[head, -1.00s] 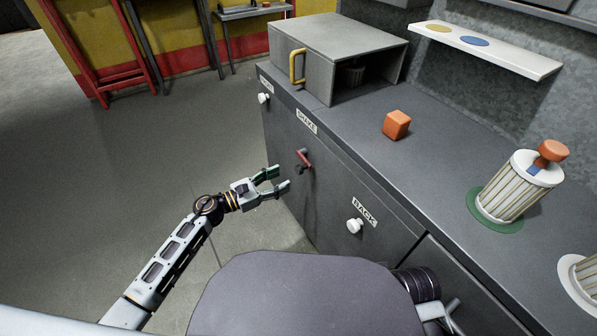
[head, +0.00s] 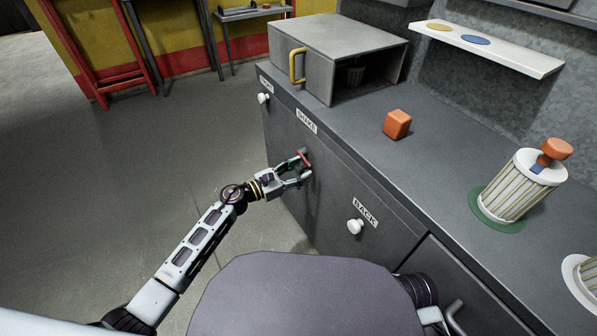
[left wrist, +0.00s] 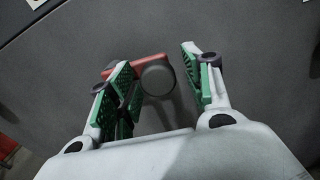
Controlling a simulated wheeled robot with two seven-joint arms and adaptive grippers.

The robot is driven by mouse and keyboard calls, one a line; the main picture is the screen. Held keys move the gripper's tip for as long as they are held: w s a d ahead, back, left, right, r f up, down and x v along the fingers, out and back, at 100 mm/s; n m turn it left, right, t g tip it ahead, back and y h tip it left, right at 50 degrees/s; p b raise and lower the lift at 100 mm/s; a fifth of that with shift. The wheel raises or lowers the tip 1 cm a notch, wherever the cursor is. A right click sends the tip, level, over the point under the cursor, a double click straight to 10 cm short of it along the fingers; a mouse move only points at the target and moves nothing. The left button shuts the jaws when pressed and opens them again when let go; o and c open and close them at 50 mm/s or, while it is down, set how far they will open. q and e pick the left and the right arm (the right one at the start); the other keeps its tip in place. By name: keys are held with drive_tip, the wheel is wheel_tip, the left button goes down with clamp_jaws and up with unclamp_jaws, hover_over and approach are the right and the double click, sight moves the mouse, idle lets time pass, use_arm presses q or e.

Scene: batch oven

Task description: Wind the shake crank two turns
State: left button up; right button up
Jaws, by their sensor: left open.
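The shake crank (head: 306,157) has a red arm and sits on the dark cabinet front below the SHAKE label (head: 307,121). In the left wrist view, the red crank arm (left wrist: 150,62) runs behind the left finger and its round grey end (left wrist: 158,80) lies between the fingers. My left gripper (head: 303,166) is at the crank with its fingers apart, one on each side of that grey end. In the left wrist view, my left gripper (left wrist: 160,82) shows a gap between the right finger and the grey end. My right gripper is not in view.
A white knob (head: 355,227) is under the BACK label, and another knob (head: 263,98) is at the cabinet's far end. An open metal box (head: 330,50) with a yellow handle, an orange block (head: 397,124) and a ribbed canister (head: 515,190) stand on top. The floor at left is clear.

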use_arm(q)
clamp_jaws()
idle(0.3)
